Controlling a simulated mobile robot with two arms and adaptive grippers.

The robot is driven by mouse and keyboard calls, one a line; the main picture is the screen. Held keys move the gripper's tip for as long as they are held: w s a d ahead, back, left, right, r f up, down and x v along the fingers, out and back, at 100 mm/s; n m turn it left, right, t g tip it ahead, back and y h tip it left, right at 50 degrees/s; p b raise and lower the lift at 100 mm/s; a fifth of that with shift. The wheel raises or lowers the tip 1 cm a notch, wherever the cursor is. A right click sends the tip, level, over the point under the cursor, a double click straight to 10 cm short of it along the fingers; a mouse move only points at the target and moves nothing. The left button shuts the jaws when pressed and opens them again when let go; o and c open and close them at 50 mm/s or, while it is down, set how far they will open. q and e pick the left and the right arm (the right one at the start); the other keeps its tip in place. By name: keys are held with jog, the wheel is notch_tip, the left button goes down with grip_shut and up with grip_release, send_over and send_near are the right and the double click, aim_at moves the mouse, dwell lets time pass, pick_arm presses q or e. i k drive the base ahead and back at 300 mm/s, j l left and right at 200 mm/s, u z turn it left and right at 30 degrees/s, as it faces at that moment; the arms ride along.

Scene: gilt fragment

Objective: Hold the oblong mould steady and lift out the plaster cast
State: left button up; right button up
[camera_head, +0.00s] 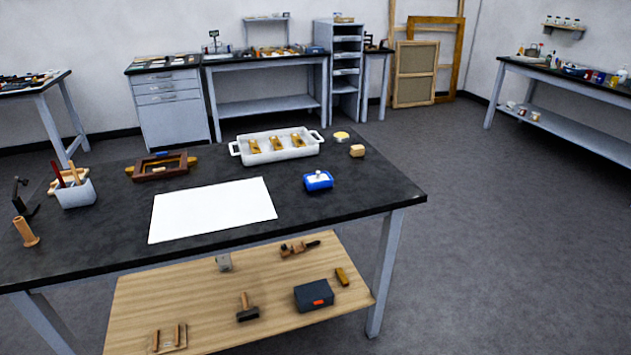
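A small blue block-shaped thing (313,184), which looks like the oblong mould, stands on the right part of the dark worktable, near its front right edge. A white piece with a small raised knob (319,175) shows in its top and looks like the plaster cast. The cast appears seated inside the mould, with its lower part hidden by the blue walls. Neither of my grippers is in view, and nothing touches the mould.
On the dark table (108,235), a white sheet (212,210) lies left of the mould. A brown frame (160,167) and grey tool holder (75,194) are left.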

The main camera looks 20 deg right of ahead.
aim_at(317, 177)
jog(key=i+l+z, duration=0.2)
jog(key=l+z, duration=0.25)
jog(key=i+l+z, duration=0.25)
jog(key=z, duration=0.2)
jog(key=i+l+z, duration=0.2)
jog(key=i+z, duration=0.25)
jog(key=i+l+z, duration=0.1)
jog(key=z, duration=0.35)
jog(key=i+l+z, duration=0.2)
jog(key=i+z, duration=0.2)
jog(key=i, duration=0.2)
jog(key=i+z, duration=0.35)
jog(key=i, duration=0.25)
jog(key=i+j+u, duration=0.1)
jog(key=i+u, duration=0.55)
jog(key=u, duration=0.15)
jog(key=i+l+u, duration=0.1)
jog(key=i+u, duration=0.25)
jog(key=i+l+u, duration=0.15)
jog(key=i+u, duration=0.45)
jog(key=u, duration=0.25)
jog(key=i+u, duration=0.15)
jog(key=u, duration=0.25)
jog(key=i+u, duration=0.2)
jog(key=u, duration=0.25)
jog(key=i+l+u, duration=0.15)
jog(key=u, duration=0.25)
jog(key=i+l+u, duration=0.15)
jog(key=u, duration=0.3)
